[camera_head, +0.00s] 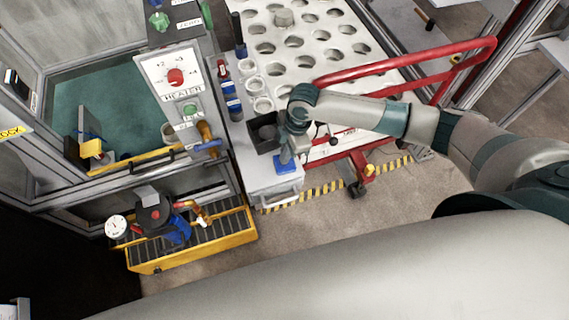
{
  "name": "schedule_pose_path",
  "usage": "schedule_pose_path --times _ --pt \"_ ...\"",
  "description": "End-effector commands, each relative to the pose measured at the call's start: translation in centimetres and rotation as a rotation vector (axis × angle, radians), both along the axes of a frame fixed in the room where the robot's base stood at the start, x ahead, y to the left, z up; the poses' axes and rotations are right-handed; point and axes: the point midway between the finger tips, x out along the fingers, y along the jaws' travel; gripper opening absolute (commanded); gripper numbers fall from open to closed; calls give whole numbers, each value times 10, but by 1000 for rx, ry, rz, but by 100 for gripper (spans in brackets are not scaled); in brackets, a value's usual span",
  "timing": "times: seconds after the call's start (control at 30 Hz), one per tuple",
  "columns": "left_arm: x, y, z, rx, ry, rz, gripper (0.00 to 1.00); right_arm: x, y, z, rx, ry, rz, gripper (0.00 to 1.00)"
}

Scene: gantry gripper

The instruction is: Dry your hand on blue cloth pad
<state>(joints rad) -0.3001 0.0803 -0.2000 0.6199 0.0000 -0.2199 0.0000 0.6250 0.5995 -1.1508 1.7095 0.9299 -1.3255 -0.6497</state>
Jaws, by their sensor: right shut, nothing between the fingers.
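The blue cloth pad (287,167) lies on the front end of a white narrow counter. My right gripper (284,153) points down right at the pad, with its fingers shut and empty. Its fingertips overlap the pad's back edge in the picture; I cannot tell whether they touch it. The gripper hides part of the pad. My left gripper is not in view.
A black open box (262,146) stands just left of my right gripper. Behind is a white table (330,55) with rows of round holes. A red cart handle (400,70) runs behind my right forearm. A yellow-rimmed tray (195,256) with a pump is at the lower left.

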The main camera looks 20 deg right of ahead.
Motion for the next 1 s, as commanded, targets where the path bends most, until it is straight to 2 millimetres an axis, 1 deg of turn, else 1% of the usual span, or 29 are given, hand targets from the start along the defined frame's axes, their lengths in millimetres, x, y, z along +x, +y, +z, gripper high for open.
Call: schedule_pose_path --times 1.0 --pt "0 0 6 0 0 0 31 0 0 -2 0 0 1 0"
